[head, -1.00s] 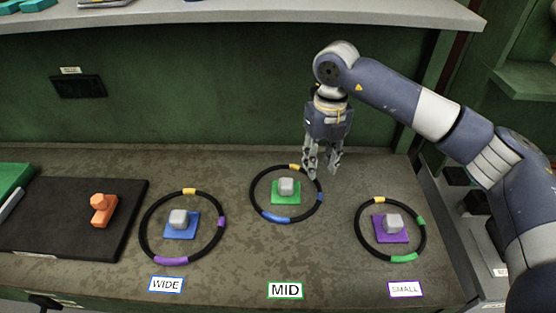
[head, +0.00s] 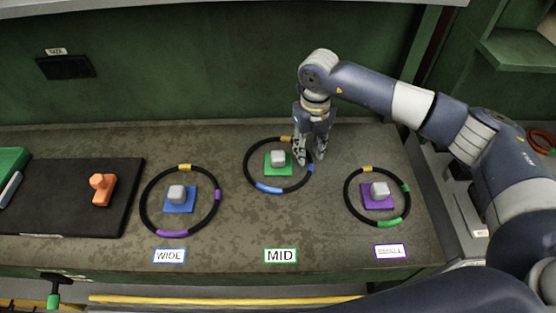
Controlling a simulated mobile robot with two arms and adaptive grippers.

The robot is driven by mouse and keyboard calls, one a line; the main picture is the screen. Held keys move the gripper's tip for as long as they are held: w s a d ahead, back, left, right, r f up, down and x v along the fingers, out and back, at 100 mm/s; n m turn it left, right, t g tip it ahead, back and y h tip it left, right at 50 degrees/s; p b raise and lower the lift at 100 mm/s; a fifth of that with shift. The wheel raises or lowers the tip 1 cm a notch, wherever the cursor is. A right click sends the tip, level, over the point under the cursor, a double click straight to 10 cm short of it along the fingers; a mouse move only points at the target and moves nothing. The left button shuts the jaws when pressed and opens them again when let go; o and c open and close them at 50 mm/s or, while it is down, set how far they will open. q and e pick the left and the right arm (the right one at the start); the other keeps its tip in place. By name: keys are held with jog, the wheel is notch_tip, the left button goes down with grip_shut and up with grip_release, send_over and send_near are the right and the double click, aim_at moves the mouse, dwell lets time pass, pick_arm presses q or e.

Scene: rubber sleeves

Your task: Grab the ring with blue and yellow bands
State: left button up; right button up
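The black ring with blue and yellow bands (head: 268,188) lies on the bench in the middle, behind the MID label (head: 281,256). It lies around a green square base with a grey block (head: 278,158). My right gripper (head: 310,161) points down at the ring's right rear side, near a blue band. Its fingers are apart, one on either side of the ring's rim in the picture. Whether they touch the ring or the bench I cannot tell. Part of the rim there is hidden by the fingers. My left gripper is not in view.
A ring with purple and yellow bands (head: 143,212) lies to the left around a blue base. A smaller ring with green and yellow bands (head: 347,202) lies to the right around a purple base. A black mat (head: 70,205) with an orange piece (head: 103,188) is far left.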

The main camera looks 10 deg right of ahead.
jog(key=c, duration=0.6)
grip_shut()
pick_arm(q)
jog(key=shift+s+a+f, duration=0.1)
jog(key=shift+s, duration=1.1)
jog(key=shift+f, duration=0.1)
pick_arm(e)
jog(key=shift+r, duration=0.15)
